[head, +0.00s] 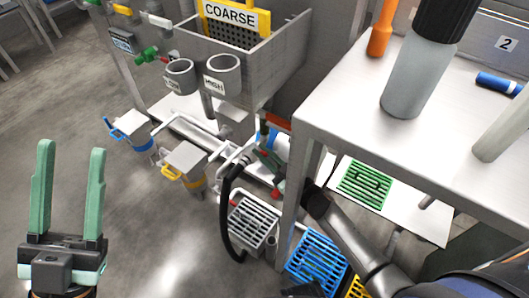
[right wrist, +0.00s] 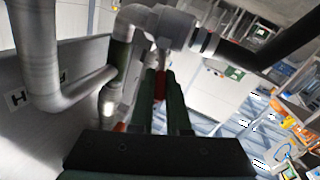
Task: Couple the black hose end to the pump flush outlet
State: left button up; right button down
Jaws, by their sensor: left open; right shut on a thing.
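The black hose (head: 229,205) loops down beside the pump pipework in the head view. In the right wrist view the black hose (right wrist: 280,40) comes in from the upper right, and its dark collar (right wrist: 205,42) lines up with a grey pipe fitting (right wrist: 172,27). They look in contact, but I cannot tell how fully they are joined. My right gripper (right wrist: 164,78) has its green fingers shut on a narrow red handle (right wrist: 160,86) just below that fitting; it also shows beside the pipework in the head view (head: 264,158). My left gripper (head: 70,150) is open and empty over the floor.
A grey table (head: 340,85) with bottles stands at the right, its leg close to my right arm. A COARSE-labelled sink (head: 285,65) stands behind the pipes. Blue (head: 317,262) and green (head: 364,185) grates lie low.

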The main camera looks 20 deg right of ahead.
jog(key=shift+a, duration=0.1)
jog(key=c, duration=0.9)
grip_release()
